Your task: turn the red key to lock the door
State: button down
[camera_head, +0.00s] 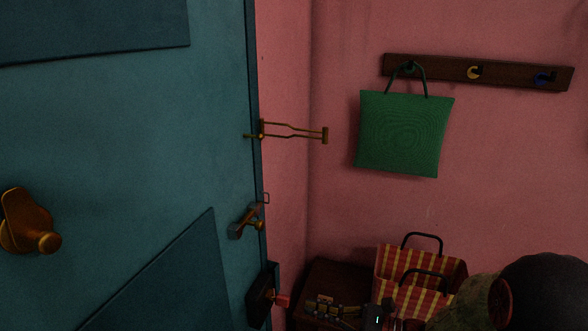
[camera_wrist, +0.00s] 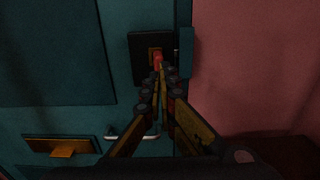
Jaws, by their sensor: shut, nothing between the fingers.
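The red key (camera_head: 282,300) sits in a dark lock box (camera_head: 260,297) at the edge of the teal door (camera_head: 120,130), low in the head view. In the wrist view the red key (camera_wrist: 158,60) stands out from a brass-coloured centre on the dark square lock (camera_wrist: 138,45). My gripper (camera_head: 312,305) is just right of the key in the head view. In the wrist view my gripper (camera_wrist: 160,74) has its fingertips together right at the key's near end, with nothing held. I cannot tell whether they touch the key. The fingertips hide part of the lock.
A brass latch (camera_head: 246,220) and a swing-bar guard (camera_head: 295,133) are above the lock. A knob (camera_head: 30,225) is on the door at left. A green bag (camera_head: 404,132) hangs from a hook rail (camera_head: 478,73). A striped bag (camera_head: 420,275) stands near my arm.

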jog(key=p+v, duration=0.1)
jog(key=v, duration=0.4)
dwell(0.6)
